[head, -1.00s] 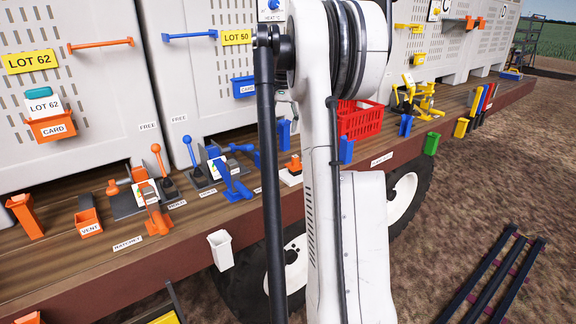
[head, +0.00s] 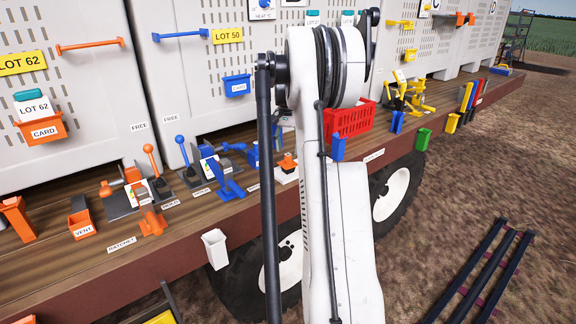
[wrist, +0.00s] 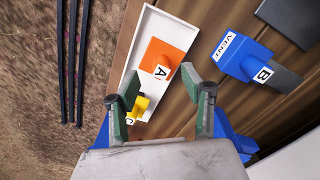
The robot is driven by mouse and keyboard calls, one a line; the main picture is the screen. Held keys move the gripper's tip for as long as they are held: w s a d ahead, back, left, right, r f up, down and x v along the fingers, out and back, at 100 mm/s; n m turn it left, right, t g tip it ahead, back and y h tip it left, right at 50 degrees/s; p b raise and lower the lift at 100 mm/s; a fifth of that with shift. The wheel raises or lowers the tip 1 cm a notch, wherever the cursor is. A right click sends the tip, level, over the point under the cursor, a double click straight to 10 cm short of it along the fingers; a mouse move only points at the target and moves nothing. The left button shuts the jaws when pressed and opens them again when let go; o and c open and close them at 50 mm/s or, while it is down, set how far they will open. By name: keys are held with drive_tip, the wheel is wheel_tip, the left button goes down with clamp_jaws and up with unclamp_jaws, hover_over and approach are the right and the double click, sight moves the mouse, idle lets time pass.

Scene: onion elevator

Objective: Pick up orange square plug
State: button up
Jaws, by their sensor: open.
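The orange square plug (wrist: 160,64), marked A, sits on a long white tray (wrist: 150,28) in the wrist view. In the head view the orange plug (head: 288,161) shows small on the white tray, just left of my arm. My gripper (wrist: 160,86) is open, its two green-padded fingers pointing toward the plug. The fingertips lie on either side of the plug's lower edge in the picture, with nothing between them held. A yellow piece (wrist: 139,106) sits on the same tray, partly hidden by the left finger. My gripper is hidden in the head view.
A blue vent block (wrist: 240,58) marked B stands right of the tray on the wooden deck. A red crate (head: 350,119) stands behind my arm, with a blue holder (head: 338,147) near it. Blue levers (head: 227,178) stand left of the tray.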

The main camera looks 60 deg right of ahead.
sight(288, 155)
drive_tip(key=shift+w+d+f+p, duration=0.1)
drive_tip(key=shift+f+p, duration=0.2)
drive_tip(key=shift+f, duration=1)
drive_tip(key=shift+d+f+p, duration=0.1)
drive_tip(key=shift+f+p, duration=0.15)
drive_tip(key=shift+f, duration=1)
clamp_jaws()
